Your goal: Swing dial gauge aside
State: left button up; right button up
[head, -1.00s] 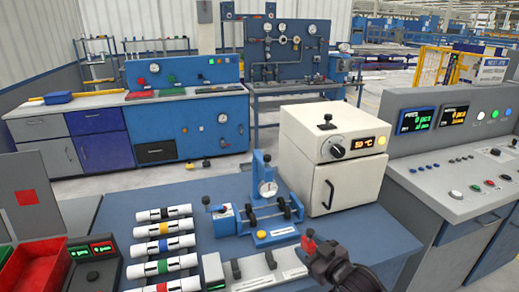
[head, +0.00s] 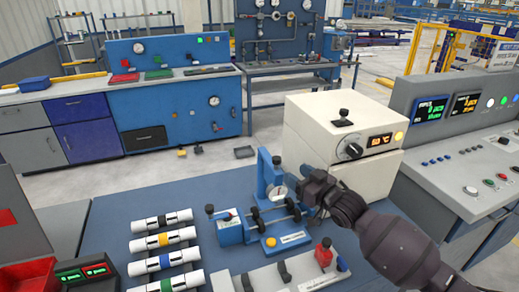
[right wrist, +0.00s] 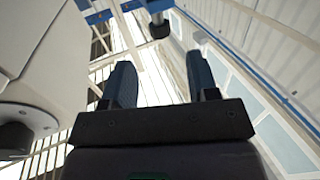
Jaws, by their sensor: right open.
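The dial gauge (head: 278,192) has a round white face and hangs on a blue upright stand (head: 264,172) above a blue fixture with black rollers. My right gripper (head: 303,188) is just right of the gauge, its fingers partly hidden by its own dark body. In the right wrist view, my right gripper (right wrist: 161,80) is open with nothing between its two fingers. A blue bar with a dark cylinder (right wrist: 158,26) shows beyond the fingertips; I cannot tell which part of the stand it is. My left gripper is not in view.
A white oven (head: 335,150) with a dial and display stands close behind my right gripper. Several banded white pipes (head: 163,241) lie at the left. A grey block (head: 285,276) with black and red parts is in front. A red bin (head: 28,275) is at the lower left.

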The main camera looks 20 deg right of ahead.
aim_at(272, 166)
jog(key=x, duration=1.1)
jog(key=shift+w+r+p, duration=0.1)
jog(key=shift+w+p, duration=0.05)
jog(key=shift+p, duration=0.15)
grip_shut()
